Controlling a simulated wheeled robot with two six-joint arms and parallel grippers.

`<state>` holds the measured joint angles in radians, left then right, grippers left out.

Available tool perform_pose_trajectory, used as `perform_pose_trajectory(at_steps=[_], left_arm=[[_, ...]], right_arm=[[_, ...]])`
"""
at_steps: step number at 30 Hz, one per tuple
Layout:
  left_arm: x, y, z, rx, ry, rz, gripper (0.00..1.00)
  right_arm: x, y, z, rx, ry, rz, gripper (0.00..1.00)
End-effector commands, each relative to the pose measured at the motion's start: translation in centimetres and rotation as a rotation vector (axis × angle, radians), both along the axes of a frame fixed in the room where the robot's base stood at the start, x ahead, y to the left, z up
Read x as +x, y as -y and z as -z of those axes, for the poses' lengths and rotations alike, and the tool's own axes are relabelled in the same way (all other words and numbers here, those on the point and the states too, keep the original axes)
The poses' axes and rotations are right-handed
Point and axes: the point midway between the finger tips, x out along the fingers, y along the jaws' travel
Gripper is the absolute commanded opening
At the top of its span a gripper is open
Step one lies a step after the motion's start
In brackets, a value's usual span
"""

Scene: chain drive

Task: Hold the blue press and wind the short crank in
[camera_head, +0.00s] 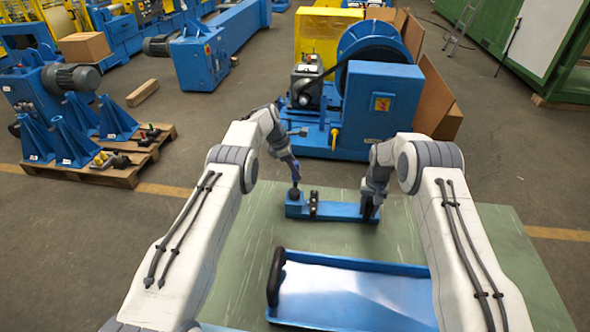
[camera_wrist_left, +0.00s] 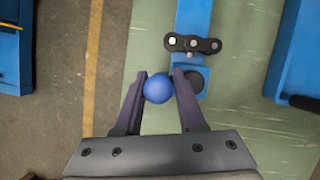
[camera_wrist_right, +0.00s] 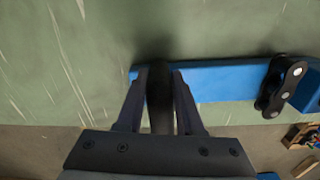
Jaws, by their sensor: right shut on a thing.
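The blue press (camera_head: 345,211) lies flat on the green table top, with a black chain link (camera_head: 313,205) across it near its left end. A round black part (camera_head: 294,194) is at that end. In the left wrist view, a blue ball knob (camera_wrist_left: 158,89) sits between the fingers of my left gripper (camera_wrist_left: 158,80); small gaps are hard to judge. The crank's arm is hidden beneath it. In the head view my left gripper (camera_head: 294,172) is above the press's left end. My right gripper (camera_wrist_right: 159,75) is shut on a dark upright handle (camera_wrist_right: 160,95) at the press's right end.
A blue tray (camera_head: 350,263) with a black handle (camera_head: 276,276) lies nearer on the green table (camera_head: 240,270). A blue machine (camera_head: 383,100) stands behind the table. Pallets with blue stands (camera_head: 70,143) are on the floor at the left.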

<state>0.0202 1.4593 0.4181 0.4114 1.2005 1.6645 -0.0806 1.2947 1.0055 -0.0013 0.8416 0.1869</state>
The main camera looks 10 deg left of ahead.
Motion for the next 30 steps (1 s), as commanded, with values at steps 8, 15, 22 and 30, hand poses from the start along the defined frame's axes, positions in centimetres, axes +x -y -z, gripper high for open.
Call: perform_pose_trajectory(at_steps=[8,15,22,30], left_arm=[[0.0,0.0,0.0,0.000,0.001,-0.001,0.64],[0.0,-0.5,-1.2,0.001,0.003,-0.002,0.64],[-0.4,-2.2,-5.3,0.001,0.004,-0.003,0.64],[-0.9,-3.9,-9.8,0.000,0.002,-0.001,0.64]], right_arm=[[0.1,-0.1,-0.1,0.003,0.004,0.004,0.00],[0.1,-0.1,-0.1,0.003,0.004,0.003,0.00],[0.1,-0.1,-0.1,0.003,0.004,0.003,0.00],[0.1,-0.1,-0.1,0.003,0.004,0.003,0.00]])
